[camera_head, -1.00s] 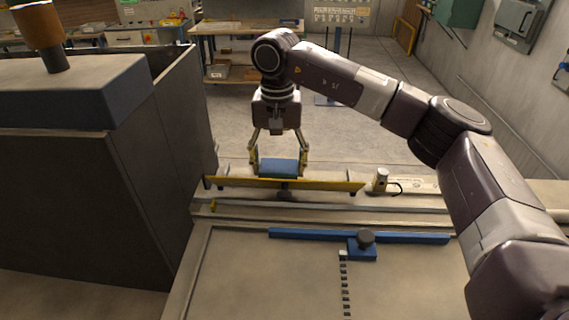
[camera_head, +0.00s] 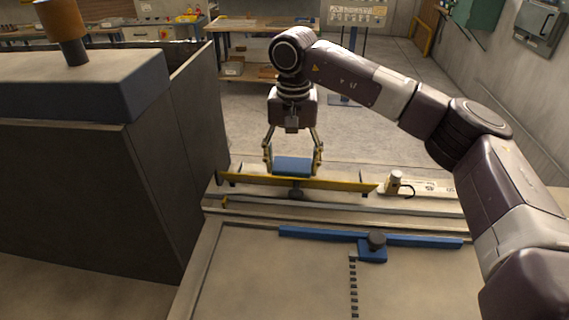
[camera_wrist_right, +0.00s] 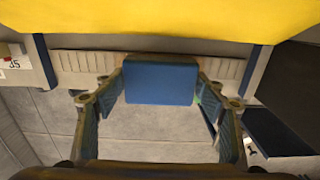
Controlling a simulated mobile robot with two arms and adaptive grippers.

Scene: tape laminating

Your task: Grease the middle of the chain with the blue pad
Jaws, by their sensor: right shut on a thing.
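The blue pad (camera_head: 292,165) is a flat block held between the fingers of my right gripper (camera_head: 292,162), just behind and above the long yellow guard (camera_head: 335,184). In the right wrist view the blue pad (camera_wrist_right: 159,80) sits between the two fingertips, which are shut on its sides. A pale ribbed strip (camera_wrist_right: 86,62) runs across behind the pad there; it may be the chain, and its middle is hidden by the pad. I cannot tell whether pad and strip touch. My left gripper is not in view.
A machine bed (camera_head: 290,275) with a blue rail (camera_head: 415,240) and a black knob (camera_head: 376,240) lies in front. A tall dark cabinet (camera_head: 70,200) stands at the left. A small cylindrical device (camera_head: 395,183) sits right of the guard.

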